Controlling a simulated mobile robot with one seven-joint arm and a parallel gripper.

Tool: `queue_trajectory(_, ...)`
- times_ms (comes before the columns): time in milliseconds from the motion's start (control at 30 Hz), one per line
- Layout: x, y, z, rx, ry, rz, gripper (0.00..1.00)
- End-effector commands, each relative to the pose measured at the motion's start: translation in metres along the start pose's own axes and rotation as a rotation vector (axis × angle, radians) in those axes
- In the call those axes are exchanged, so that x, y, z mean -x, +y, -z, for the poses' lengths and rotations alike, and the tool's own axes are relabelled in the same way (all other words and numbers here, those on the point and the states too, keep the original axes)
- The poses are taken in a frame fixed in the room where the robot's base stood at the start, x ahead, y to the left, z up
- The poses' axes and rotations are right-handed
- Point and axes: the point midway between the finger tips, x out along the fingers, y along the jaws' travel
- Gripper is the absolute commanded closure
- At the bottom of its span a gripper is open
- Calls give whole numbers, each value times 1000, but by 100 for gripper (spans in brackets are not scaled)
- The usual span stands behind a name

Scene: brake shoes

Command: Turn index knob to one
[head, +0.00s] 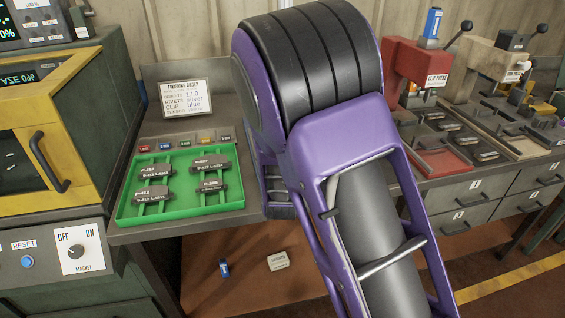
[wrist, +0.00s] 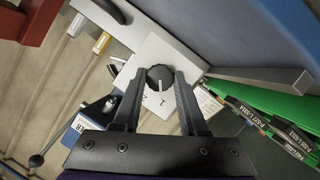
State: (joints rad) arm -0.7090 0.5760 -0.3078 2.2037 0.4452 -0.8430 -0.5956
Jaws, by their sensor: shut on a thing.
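The index knob (wrist: 158,76) is a round black knob on a pale plate (wrist: 188,57) in the wrist view. Its white pointer line faces the lower side of the picture, roughly toward a printed 1. A printed 2 is to the left of the 1. My gripper (wrist: 159,74) has a finger on either side of the knob and is shut on it. In the head view my arm hides the knob and the gripper.
A green tray (head: 181,216) with labelled brake shoes lies left of my arm, below an order card (head: 187,98). A red clip press (head: 416,72) stands to the right. A yellow-framed machine (head: 52,130) is at the left. A blue item (head: 224,268) lies low down.

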Motion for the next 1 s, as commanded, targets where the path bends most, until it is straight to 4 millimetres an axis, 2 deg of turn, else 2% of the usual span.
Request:
queue_trajectory(300,-1,0,2,77,8,-34,100)
queue_trajectory(733,-1,0,2,84,9,-38,100)
queue_trajectory(767,-1,0,2,83,9,-38,53)
queue_trajectory(900,0,0,2,83,8,-37,28)
queue_trajectory(1000,0,0,1,83,7,-36,28)
